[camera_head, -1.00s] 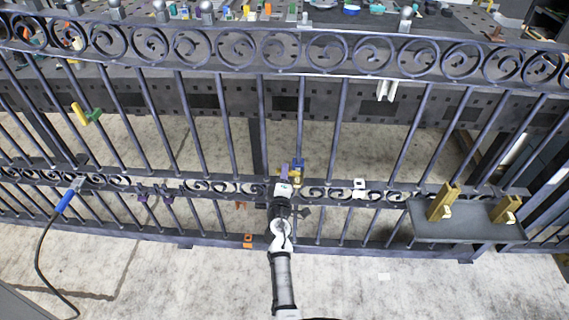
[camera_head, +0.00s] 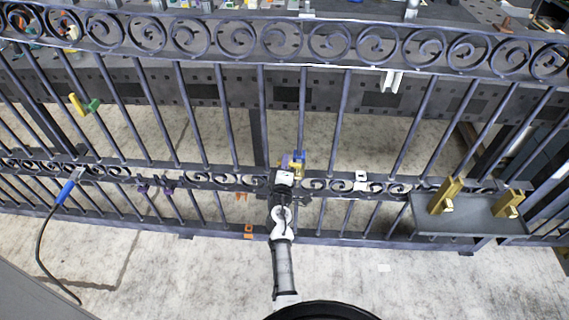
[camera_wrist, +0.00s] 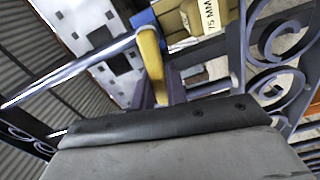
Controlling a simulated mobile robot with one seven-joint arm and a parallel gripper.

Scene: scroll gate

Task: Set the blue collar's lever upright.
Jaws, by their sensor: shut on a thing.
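The blue collar (camera_head: 300,157) is on an upright bar of the fence, just above the lower scroll rail. It also shows at the top of the wrist view (camera_wrist: 144,19). A yellow lever (camera_wrist: 152,58) runs from the collar down toward my gripper, its lower end hidden behind the dark finger. My gripper (camera_head: 285,177) is at the collar, shut on what appears to be this lever. The lever's exact tilt is hard to tell.
A green collar with a yellow lever (camera_head: 85,104) is on a bar at left. A blue-handled tool with a cable (camera_head: 66,192) rests at the lower rail. A dark tray (camera_head: 470,217) with brass brackets is at right. The scroll rail (camera_head: 220,180) runs close by my gripper.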

